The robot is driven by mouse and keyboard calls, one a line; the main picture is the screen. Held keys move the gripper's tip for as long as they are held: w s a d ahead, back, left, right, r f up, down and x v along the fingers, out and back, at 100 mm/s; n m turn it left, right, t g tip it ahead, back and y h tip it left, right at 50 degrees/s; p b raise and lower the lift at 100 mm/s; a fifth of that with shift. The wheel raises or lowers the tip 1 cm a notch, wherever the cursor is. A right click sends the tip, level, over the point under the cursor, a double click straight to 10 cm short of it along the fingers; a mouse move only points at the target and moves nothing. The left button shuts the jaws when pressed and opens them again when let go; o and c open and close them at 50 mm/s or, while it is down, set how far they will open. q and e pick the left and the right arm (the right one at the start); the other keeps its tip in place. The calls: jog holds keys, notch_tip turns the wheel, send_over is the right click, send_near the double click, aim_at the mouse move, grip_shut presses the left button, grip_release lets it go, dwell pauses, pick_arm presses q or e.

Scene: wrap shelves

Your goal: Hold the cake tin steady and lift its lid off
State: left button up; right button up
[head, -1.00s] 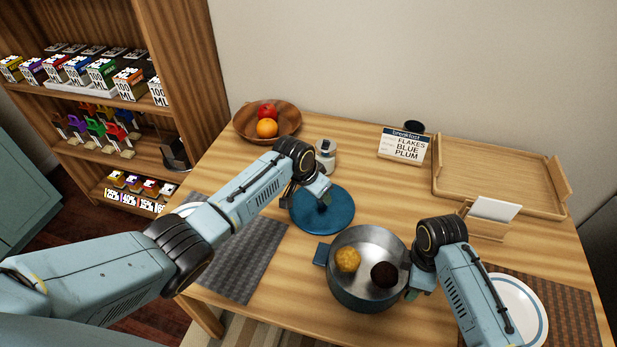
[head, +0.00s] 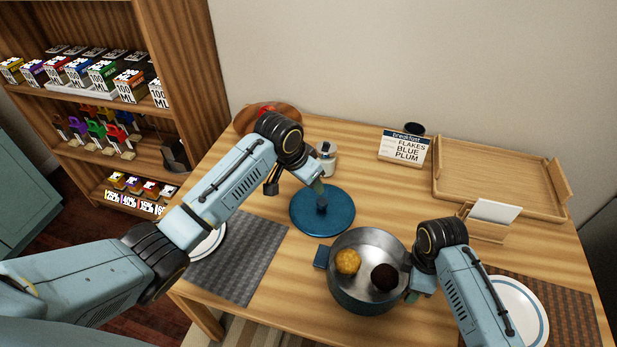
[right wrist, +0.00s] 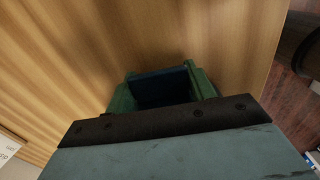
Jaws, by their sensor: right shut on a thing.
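The blue cake tin (head: 362,292) stands open on the table and holds a yellow cake (head: 347,262) and a dark cake (head: 385,277). Its round blue lid (head: 335,222) lies flat on the table, left of and behind the tin, with its knob (head: 322,201) upward. My left gripper (head: 319,187) is just above the knob; its finger gap is not clear. My right gripper (head: 412,294) is shut on the tin's right handle, mostly hidden in the head view. In the right wrist view its green fingers (right wrist: 163,90) flank the dark blue handle (right wrist: 165,88).
A jar (head: 326,160) stands behind the lid, near my left arm. A fruit bowl (head: 245,120), sign (head: 403,148), wooden tray (head: 490,170) and card holder (head: 483,226) line the back. Placemats (head: 240,262) with plates lie at both sides. Table between lid and tray is clear.

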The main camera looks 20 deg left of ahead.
jog(key=o, duration=1.2)
jog(key=shift+o, duration=0.2)
jog(key=shift+r, duration=0.1)
